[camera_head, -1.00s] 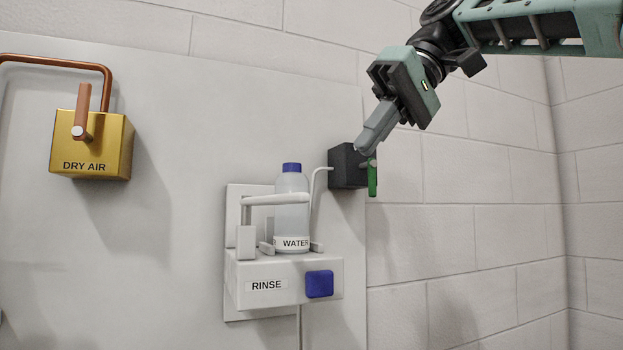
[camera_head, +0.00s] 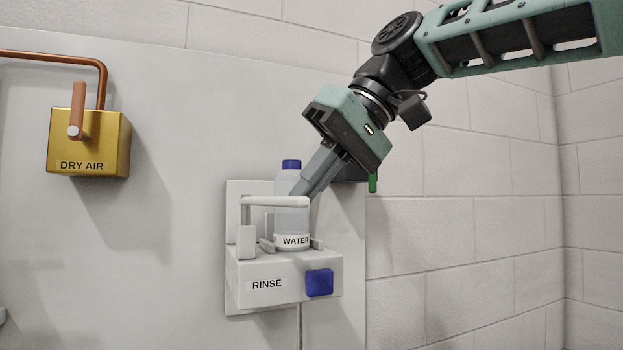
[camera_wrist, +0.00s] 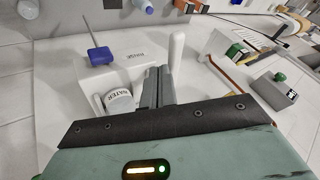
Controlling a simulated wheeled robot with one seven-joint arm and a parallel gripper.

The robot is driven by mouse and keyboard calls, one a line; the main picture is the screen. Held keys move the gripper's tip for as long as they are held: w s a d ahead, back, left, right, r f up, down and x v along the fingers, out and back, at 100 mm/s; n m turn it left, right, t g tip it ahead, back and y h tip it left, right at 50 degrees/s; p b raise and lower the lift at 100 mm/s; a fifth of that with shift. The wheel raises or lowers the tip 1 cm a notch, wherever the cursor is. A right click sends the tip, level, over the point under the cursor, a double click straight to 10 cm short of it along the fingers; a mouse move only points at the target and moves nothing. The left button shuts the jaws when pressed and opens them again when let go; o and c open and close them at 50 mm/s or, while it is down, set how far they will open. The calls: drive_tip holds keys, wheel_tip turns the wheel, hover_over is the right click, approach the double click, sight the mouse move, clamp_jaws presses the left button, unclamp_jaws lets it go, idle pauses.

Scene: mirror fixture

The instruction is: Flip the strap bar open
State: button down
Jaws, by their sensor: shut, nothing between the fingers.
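The strap bar (camera_head: 275,201) is a white rod on a short upright at its left. It runs level across the front of the water bottle (camera_head: 290,222), which has a blue cap and stands on the white RINSE unit (camera_head: 283,270). My gripper (camera_head: 296,191) is shut and empty. Its tips are beside the bottle's upper part, just above the bar's right half; touching or apart I cannot tell. In the wrist view, the shut fingers (camera_wrist: 158,70) lie between the bottle (camera_wrist: 119,100) and a white rod (camera_wrist: 176,50) that looks like the strap bar.
A blue button (camera_head: 319,283) is on the unit's front. A dark box with a green lever (camera_head: 373,182) is behind my gripper, mostly hidden. A gold DRY AIR box (camera_head: 90,142) with a copper handle is at the left. The panel between is clear.

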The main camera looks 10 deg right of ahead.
drive_tip(key=shift+s+a, duration=1)
drive_tip(key=shift+a, duration=0.2)
drive_tip(key=shift+w+d, duration=0.1)
